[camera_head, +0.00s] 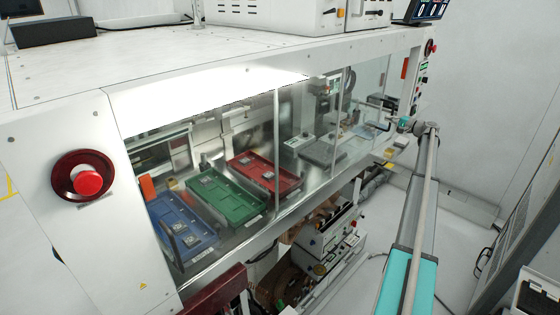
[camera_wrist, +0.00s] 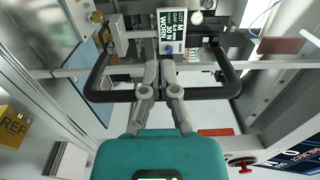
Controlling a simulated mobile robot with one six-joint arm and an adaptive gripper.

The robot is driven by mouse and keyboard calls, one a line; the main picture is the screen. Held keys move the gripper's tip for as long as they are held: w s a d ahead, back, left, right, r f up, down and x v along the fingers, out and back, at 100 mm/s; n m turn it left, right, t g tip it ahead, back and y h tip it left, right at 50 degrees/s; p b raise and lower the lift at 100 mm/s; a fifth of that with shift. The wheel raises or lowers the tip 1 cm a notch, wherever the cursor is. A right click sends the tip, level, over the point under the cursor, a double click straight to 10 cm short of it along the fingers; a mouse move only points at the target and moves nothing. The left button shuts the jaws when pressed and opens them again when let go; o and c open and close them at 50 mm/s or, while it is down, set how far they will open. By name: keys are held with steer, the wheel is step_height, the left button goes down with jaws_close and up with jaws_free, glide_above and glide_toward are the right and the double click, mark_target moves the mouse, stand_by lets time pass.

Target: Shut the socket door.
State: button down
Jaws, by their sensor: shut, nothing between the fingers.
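My gripper (camera_wrist: 160,68) is shut and empty in the wrist view, its two grey fingers close together. A black bar handle (camera_wrist: 215,93) with bent ends runs crosswise behind the fingers; I cannot tell whether they touch it. In the head view my gripper (camera_head: 393,122) is at the far right end of the machine front, beside a dark handle (camera_head: 374,126). The clear panels there (camera_head: 355,135) are see-through, and I cannot tell which one is the socket door or how far it stands open. The socket itself is not clearly visible.
Behind the clear front lie a blue tray (camera_head: 183,250), a green tray (camera_head: 245,208) and a red tray (camera_head: 290,185). A sign reading WORN (camera_wrist: 172,45) stands beyond the handle. A yellow REF box (camera_wrist: 12,125) is at the left. Open floor (camera_head: 458,235) lies right of my arm.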

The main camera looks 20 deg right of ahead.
steer(key=d, duration=0.1)
steer(key=w+d, duration=0.1)
steer(key=d, duration=0.2)
steer(key=shift+w, duration=0.25)
steer(key=shift+s+a, duration=0.1)
steer(key=shift+s+d, duration=0.25)
steer(key=shift+s, duration=1.25)
steer(key=shift+s+d, duration=0.2)
steer(key=shift+s, duration=1.25)
